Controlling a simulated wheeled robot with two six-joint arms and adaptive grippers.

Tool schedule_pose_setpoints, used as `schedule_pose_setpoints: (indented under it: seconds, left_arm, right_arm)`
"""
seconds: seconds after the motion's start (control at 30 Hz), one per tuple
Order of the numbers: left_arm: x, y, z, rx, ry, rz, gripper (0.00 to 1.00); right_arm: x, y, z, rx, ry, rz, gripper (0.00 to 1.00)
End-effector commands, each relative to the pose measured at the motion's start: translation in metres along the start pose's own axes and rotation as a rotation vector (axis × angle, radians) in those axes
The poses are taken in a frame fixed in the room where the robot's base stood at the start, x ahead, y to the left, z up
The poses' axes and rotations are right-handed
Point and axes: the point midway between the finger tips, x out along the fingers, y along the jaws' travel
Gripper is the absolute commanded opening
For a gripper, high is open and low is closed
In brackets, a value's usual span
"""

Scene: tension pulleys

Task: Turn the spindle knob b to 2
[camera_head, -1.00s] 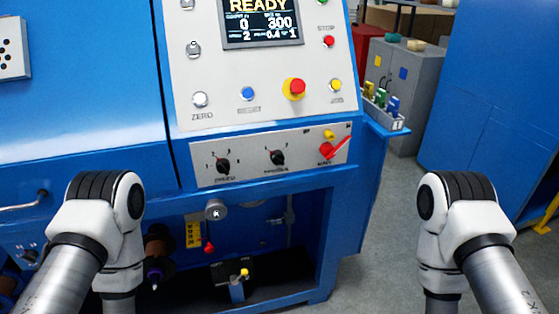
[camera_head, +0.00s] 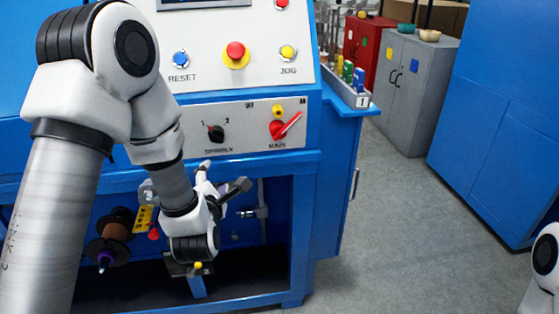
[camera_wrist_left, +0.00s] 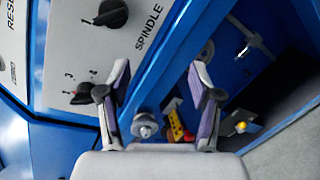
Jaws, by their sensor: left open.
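The spindle knob b (camera_head: 216,133) is a round black knob on the grey panel, marked 1 and 2. Its pointer appears to face up-left, toward 1. In the left wrist view the spindle knob (camera_wrist_left: 112,12) is at the top, beside its SPINDLE label, partly cut by the frame edge. My left gripper (camera_head: 224,176) is open and empty, below the knob and in front of the panel's lower edge. In the left wrist view its fingers (camera_wrist_left: 160,78) are spread apart, with the knob beyond them and not between them. My right gripper is out of view.
The red main switch (camera_head: 284,127) is right of the knob, under a yellow button (camera_head: 278,111). The speed knob (camera_wrist_left: 84,94) is near one finger in the wrist view. An open bay with a spool (camera_head: 115,232) lies below the panel. Grey floor is clear at right.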

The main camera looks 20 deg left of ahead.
Motion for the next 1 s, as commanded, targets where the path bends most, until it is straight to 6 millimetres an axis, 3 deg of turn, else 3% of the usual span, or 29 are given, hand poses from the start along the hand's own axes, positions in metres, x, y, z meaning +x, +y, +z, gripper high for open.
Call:
schedule_pose_setpoints:
  seconds: [0.03,0.1,0.27,0.7,0.97,1.0]
  left_arm:
    - [0.003,0.009,0.004,-0.031,-0.023,0.044,0.64]
    - [0.002,0.028,0.014,-0.06,-0.05,0.089,0.64]
    - [0.002,0.051,0.027,-0.086,-0.078,0.133,0.64]
    - [0.071,0.061,0.033,-0.083,-0.078,0.131,0.64]
    - [0.076,0.061,0.033,-0.081,-0.078,0.129,0.64]
    - [0.076,0.061,0.033,-0.081,-0.078,0.129,0.61]
  right_arm:
    - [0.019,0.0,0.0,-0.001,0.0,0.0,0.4]
    - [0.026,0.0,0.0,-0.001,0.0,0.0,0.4]
    - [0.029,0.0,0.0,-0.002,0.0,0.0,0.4]
    - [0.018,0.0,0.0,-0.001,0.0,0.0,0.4]
    - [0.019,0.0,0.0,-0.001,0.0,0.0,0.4]
    - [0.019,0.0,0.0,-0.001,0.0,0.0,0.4]
